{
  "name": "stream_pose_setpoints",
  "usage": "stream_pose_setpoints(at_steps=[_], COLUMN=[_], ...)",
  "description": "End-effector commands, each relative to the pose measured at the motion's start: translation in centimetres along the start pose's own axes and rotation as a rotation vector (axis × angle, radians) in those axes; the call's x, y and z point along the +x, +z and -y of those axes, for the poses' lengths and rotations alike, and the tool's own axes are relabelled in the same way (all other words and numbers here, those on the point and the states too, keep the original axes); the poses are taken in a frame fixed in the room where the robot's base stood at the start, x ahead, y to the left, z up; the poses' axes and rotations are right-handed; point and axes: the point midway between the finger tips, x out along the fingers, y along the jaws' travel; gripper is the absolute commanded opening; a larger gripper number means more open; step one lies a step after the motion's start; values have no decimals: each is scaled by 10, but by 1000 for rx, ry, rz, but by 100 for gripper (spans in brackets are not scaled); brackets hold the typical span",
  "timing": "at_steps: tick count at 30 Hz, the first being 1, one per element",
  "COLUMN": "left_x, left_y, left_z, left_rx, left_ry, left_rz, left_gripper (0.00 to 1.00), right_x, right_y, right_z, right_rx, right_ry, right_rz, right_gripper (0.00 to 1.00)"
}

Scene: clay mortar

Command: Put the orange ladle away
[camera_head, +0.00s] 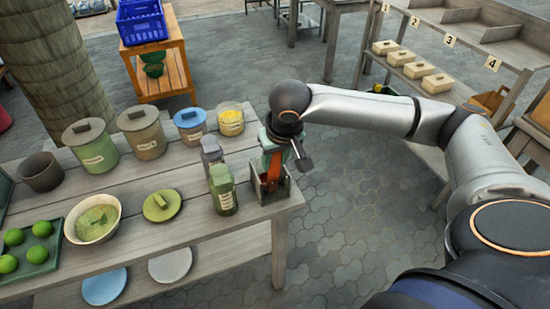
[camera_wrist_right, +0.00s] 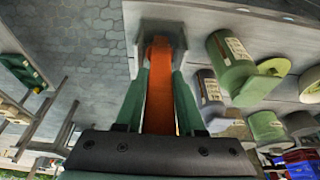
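The orange ladle (camera_head: 274,168) shows as an orange strip at the right front corner of the wooden table. My right gripper (camera_head: 270,157) has green fingers on both sides of it and appears shut on it. In the right wrist view the orange strip (camera_wrist_right: 160,90) runs between the two green fingers. Its far end is at a small grey open holder (camera_wrist_right: 160,32), which also shows at the table corner in the head view (camera_head: 282,190). I cannot tell how deep the ladle sits in the holder. My left gripper is not in view.
Two labelled bottles (camera_head: 222,190) (camera_head: 211,155) stand close left of the holder. Several lidded jars, a bowl (camera_head: 93,217), a green lid (camera_head: 161,206) and a tray of limes (camera_head: 32,262) fill the table. A shelf (camera_head: 455,25) with boxes stands back right.

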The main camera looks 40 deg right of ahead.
Motion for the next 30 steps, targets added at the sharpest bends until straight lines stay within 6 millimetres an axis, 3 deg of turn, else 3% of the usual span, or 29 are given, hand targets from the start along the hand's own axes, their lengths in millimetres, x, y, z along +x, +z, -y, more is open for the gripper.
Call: stream_pose_setpoints(at_steps=[1, 8, 17, 23, 30], left_x=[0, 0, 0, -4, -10], left_y=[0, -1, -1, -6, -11], left_z=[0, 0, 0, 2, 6], left_rx=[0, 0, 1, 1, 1], left_ry=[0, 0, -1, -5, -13], left_rz=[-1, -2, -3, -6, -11], left_gripper=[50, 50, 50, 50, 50], right_x=[0, 0, -3, -33, -86], right_y=[0, 0, 0, -1, -1], right_z=[0, 0, 0, 0, 0], right_rx=[0, 0, 0, 0, -1], right_ry=[0, 0, 0, -2, -2], right_rz=[-1, 0, 0, -3, -4], right_gripper=[44, 69, 69, 69, 69])
